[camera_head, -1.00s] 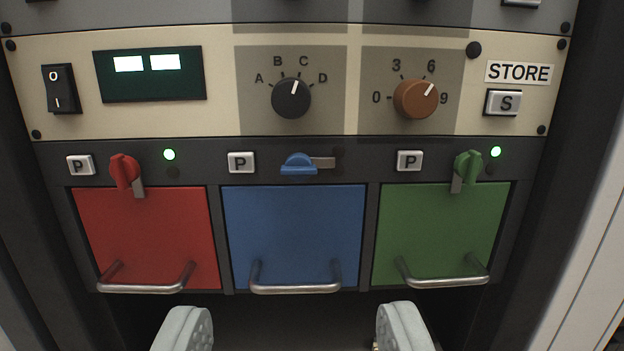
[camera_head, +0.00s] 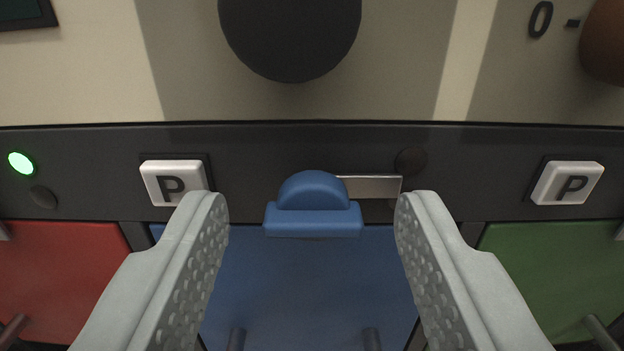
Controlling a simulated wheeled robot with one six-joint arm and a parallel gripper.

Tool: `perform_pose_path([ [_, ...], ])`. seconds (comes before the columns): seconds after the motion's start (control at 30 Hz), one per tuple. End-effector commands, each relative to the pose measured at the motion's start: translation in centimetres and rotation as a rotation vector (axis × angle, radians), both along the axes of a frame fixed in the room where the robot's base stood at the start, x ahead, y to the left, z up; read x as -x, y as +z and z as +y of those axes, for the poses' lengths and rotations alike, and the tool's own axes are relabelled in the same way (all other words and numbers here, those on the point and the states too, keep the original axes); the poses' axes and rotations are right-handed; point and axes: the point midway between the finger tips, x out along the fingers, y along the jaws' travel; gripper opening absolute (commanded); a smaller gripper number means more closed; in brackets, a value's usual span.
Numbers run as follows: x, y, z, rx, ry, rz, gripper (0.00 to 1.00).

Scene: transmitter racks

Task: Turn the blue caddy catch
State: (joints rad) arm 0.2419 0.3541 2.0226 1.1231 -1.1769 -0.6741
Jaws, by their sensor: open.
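The blue caddy catch (camera_head: 312,205) sits on the dark strip above the blue caddy front (camera_head: 310,285). Its blue knob lies horizontal, and a metal tongue (camera_head: 368,187) sticks out to its right. My gripper (camera_head: 312,210) is open, with one grey finger to the left of the catch and one to the right. Clear gaps show between the knob and both fingers. The fingers cover parts of the blue front. I cannot tell whether the fingertips reach as deep as the knob.
A black knob (camera_head: 290,35) juts out above. Red (camera_head: 55,265) and green (camera_head: 550,270) caddy fronts flank the blue one. A green lamp (camera_head: 21,163) glows at left.

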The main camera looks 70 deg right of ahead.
Motion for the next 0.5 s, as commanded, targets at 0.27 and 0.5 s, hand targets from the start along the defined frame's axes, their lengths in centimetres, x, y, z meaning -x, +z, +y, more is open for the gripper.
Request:
perform_pose_path([
  [0.27,-0.12,0.02,-0.41,0.000,-0.001,0.000,0.49],
  [0.5,-0.12,0.00,-0.38,0.000,0.000,0.000,0.18],
])
